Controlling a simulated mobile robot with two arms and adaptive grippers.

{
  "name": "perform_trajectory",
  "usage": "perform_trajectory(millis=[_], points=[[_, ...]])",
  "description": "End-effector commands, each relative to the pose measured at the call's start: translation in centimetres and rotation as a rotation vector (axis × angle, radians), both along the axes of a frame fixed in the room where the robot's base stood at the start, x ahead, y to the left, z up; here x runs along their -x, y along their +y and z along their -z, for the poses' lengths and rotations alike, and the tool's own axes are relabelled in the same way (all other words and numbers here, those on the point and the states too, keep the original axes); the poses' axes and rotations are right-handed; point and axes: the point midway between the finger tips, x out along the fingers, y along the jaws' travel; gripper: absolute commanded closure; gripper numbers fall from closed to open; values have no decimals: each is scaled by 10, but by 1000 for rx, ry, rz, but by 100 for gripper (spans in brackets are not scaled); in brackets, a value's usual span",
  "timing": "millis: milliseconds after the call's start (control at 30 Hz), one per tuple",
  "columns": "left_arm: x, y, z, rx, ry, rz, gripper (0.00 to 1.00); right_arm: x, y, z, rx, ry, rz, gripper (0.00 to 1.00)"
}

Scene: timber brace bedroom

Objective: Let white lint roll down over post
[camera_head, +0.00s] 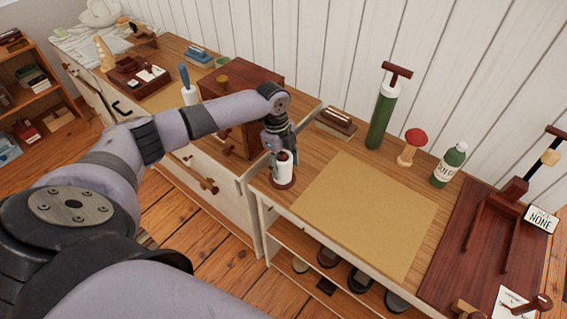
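The white lint roll (284,173) stands upright near the left end of the nearer wooden top. It is around a dark post (283,156), whose tip shows above the roll. A round reddish-brown base (283,184) shows below it. My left gripper (281,146) is just above and behind the roll, close to the post tip. Its fingers are small and partly hidden, so I cannot tell whether they are open or touch the roll. My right gripper is not in view.
A tan mat (366,215) lies bare right of the roll. Behind it stand a green cylinder with a T-handle (383,112), a red-topped wooden stand (411,147) and a green bottle (448,165). A wooden box (245,75) is behind my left arm. A dark red board (462,240) is right.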

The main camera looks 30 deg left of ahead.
Motion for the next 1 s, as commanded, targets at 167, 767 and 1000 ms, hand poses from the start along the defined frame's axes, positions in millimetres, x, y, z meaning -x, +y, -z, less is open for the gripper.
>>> perform_trajectory(millis=[167,767,1000], points=[[0,0,0,0,0,0,35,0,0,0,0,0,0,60],[-2,7,-47,0,-4,-1,35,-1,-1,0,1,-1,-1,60],[-2,14,-95,-1,-3,0,35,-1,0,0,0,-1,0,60]])
